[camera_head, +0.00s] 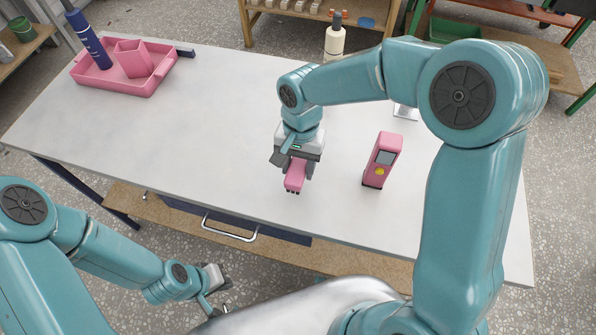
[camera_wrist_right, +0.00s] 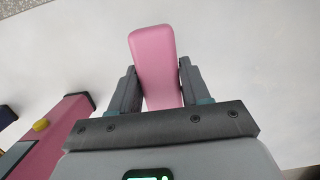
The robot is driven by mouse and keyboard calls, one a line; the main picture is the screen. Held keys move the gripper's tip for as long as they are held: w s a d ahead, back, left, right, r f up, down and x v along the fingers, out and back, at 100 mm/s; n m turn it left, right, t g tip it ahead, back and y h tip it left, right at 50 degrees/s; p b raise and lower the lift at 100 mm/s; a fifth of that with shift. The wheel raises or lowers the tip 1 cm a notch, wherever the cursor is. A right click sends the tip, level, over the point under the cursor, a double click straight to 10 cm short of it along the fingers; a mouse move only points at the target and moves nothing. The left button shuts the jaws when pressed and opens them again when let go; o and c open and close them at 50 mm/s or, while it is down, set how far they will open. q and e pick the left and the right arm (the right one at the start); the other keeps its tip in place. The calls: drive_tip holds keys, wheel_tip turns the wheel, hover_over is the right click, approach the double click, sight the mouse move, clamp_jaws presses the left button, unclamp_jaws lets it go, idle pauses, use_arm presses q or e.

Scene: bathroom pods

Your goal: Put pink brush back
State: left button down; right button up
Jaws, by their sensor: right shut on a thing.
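A pink brush (camera_head: 294,177) with dark bristle tips pointing down is held in my right gripper (camera_head: 295,171), over the middle of the white table (camera_head: 180,130). In the right wrist view the brush (camera_wrist_right: 153,55) stands between the two fingers of my right gripper (camera_wrist_right: 157,82). I cannot tell whether the bristles touch the table. A pink tray (camera_head: 125,88) sits at the table's far left, with a pink square cup (camera_head: 133,60) and a dark blue bottle (camera_head: 92,45) in it. My left gripper (camera_head: 214,287) is low, off the table's front edge; its fingers are unclear.
A pink device with a screen and yellow button (camera_head: 382,160) stands right of the brush; it also shows in the right wrist view (camera_wrist_right: 58,135). A cream bottle (camera_head: 334,40) stands at the back edge. The table between brush and tray is clear.

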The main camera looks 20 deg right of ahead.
sight(297, 175)
wheel_tip(297, 175, down, 4)
drive_tip(key=shift+w, duration=0.1)
drive_tip(key=shift+a, duration=0.1)
drive_tip(key=o, duration=1)
drive_tip(key=shift+f, duration=0.15)
